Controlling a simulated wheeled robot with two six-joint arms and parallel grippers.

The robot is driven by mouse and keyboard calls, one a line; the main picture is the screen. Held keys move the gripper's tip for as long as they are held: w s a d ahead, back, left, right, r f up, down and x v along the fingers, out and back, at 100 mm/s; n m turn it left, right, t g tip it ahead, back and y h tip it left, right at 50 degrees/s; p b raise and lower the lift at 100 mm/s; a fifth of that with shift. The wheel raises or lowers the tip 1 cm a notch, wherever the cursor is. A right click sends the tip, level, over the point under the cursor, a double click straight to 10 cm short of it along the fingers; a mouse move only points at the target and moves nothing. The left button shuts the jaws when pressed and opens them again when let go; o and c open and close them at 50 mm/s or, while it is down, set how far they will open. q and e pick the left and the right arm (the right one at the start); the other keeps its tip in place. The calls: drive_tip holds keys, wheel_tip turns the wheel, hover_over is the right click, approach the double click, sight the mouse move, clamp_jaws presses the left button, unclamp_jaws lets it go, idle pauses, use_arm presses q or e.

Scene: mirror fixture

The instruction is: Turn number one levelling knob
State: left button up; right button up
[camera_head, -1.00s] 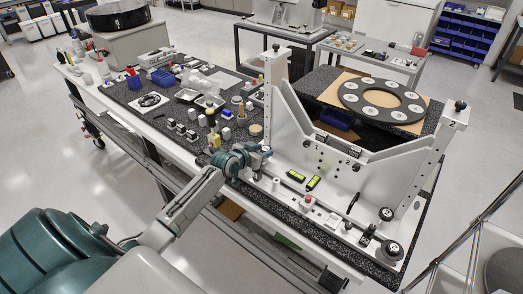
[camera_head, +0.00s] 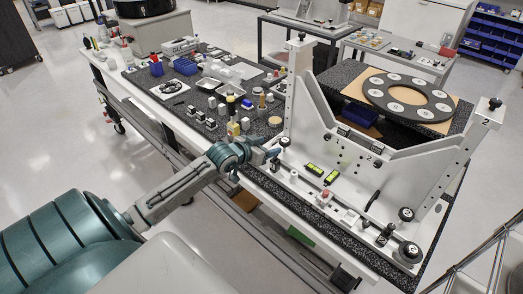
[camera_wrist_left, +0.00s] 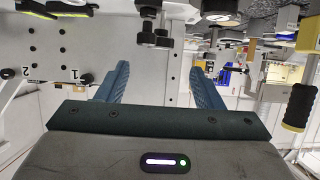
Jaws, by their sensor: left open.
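The white mirror fixture (camera_head: 415,180) stands on the dark speckled table top. A black levelling knob (camera_head: 285,141) sits at its left end; I cannot read a number on it. Two more black knobs, (camera_head: 406,213) and (camera_head: 410,252), sit at the front right. My left gripper (camera_head: 272,154) is just in front of the left-end knob, apart from it as far as I can tell. In the left wrist view my left gripper (camera_wrist_left: 160,70) has its blue fingers spread, with nothing between them. Black screw-like parts (camera_wrist_left: 148,38) show beyond the fingers. My right gripper is not in view.
A black ring with white discs (camera_head: 409,97) rests behind the fixture. Bottles, boxes and small blocks crowd the table to the left, close to my left gripper. Open floor lies in front of the table.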

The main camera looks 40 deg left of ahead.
use_arm(q)
drive_tip(key=shift+v, duration=1.3)
drive_tip(key=s+d+f+g, duration=0.4)
drive_tip(key=s+d+f, duration=0.5)
drive_tip(key=s, duration=0.2)
drive_tip(key=s+d+f+g+y, duration=0.1)
drive_tip(key=s+d+g, duration=0.25)
drive_tip(key=s, duration=0.65)
drive_tip(key=s+d+g+y, duration=0.15)
drive_tip(key=s+d, duration=0.25)
drive_tip(key=s, duration=0.6)
drive_tip(key=a+f+g+b, duration=0.25)
drive_tip(key=f+b, duration=0.45)
drive_tip(key=f, duration=3.1)
drive_tip(key=s+f+b, duration=0.2)
drive_tip(key=s+f, duration=0.7)
drive_tip(key=f, duration=0.2)
drive_tip(key=s+a+f+b, duration=0.1)
drive_tip(key=s+f+b, duration=0.1)
drive_tip(key=s+f, duration=0.7)
wheel_tip(320, 180, down, 3)
drive_tip(key=shift+s+a+f+n+g+b, duration=0.2)
drive_tip(key=shift+s+a+n+g+b, duration=0.1)
drive_tip(key=shift+s+a+g+b, duration=0.1)
